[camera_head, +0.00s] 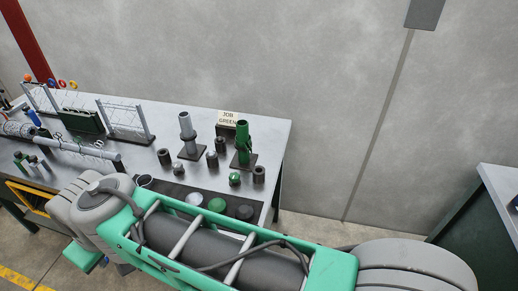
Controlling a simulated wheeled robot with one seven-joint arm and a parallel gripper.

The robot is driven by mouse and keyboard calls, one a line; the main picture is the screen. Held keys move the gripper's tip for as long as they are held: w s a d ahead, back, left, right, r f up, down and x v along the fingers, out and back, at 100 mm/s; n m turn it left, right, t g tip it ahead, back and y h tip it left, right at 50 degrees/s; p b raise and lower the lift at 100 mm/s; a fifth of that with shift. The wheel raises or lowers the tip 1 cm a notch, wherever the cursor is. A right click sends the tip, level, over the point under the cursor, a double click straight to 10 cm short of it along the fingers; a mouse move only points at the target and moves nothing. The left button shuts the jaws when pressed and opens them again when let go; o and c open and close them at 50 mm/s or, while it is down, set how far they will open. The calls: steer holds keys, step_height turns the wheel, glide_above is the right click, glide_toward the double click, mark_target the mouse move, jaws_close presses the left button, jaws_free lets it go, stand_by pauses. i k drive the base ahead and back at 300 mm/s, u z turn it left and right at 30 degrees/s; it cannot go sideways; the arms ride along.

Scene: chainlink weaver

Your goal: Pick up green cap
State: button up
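A round green cap (217,205) lies near the front edge of the grey workbench (270,150), between a white disc (194,199) and a black disc (244,212). Its top face shows, and nothing visibly covers it. My mint-green and grey arm crosses the lower part of the head view, in front of the bench. My gripper does not show, so its place relative to the cap and its state cannot be seen.
A grey tube (187,134) and a green tube (243,142) stand upright on dark bases behind the cap. Several small dark cylinders stand around them. A sign (228,118) reads "JOB GREEN". Wire racks (125,120) and tools fill the bench's left. Another bench (500,190) stands right.

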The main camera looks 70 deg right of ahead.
mark_target(218, 206)
steer(key=u, duration=1.05)
steer(key=i, duration=0.7)
steer(key=z, duration=3.05)
steer(key=i, duration=0.45)
steer(key=z, duration=0.25)
steer(key=k, duration=0.65)
steer(key=u, duration=0.1)
